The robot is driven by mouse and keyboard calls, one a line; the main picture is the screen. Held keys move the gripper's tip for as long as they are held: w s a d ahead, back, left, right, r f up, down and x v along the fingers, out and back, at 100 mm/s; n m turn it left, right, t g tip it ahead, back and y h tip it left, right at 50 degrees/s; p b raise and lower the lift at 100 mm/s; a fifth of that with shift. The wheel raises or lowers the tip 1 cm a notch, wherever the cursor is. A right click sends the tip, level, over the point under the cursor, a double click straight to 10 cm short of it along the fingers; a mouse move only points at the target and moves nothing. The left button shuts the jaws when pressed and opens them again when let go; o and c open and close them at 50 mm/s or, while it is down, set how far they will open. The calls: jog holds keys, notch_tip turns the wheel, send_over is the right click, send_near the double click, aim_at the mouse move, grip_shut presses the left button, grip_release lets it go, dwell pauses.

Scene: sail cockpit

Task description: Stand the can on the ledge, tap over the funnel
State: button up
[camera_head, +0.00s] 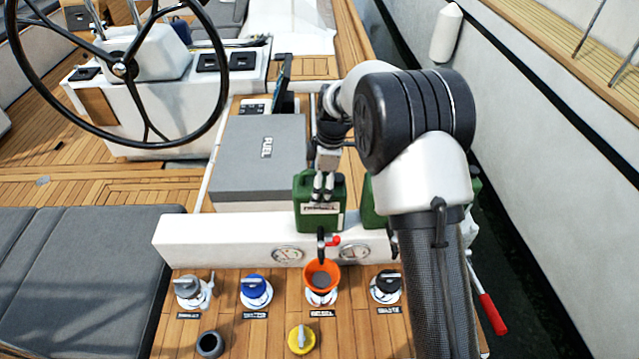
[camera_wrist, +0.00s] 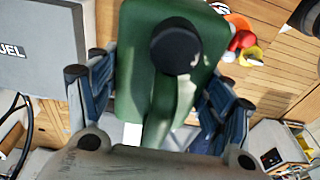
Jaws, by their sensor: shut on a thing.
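My gripper (camera_head: 323,186) is shut on the handle end of a green can (camera_head: 306,222), which has a label on its near face. The can looks upright at the white ledge (camera_head: 200,232); I cannot tell whether its base touches the ledge. Its tap (camera_head: 332,241), with a red handle, points toward me above the orange funnel (camera_head: 322,277). In the wrist view the can (camera_wrist: 140,65) with its black cap (camera_wrist: 176,47) fills the middle between my fingers. The red tap (camera_wrist: 242,40) partly covers the orange funnel (camera_wrist: 240,20).
Another green can (camera_head: 371,210) stands right of the held one, partly hidden by my arm. A grey FUEL box (camera_head: 258,150) lies behind the ledge. Deck fillers, including a blue one (camera_head: 255,289), and a yellow cap (camera_head: 300,340) are in front. A steering wheel (camera_head: 120,70) stands far left.

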jog(key=o, duration=2.1)
jog(key=shift+f, duration=0.1)
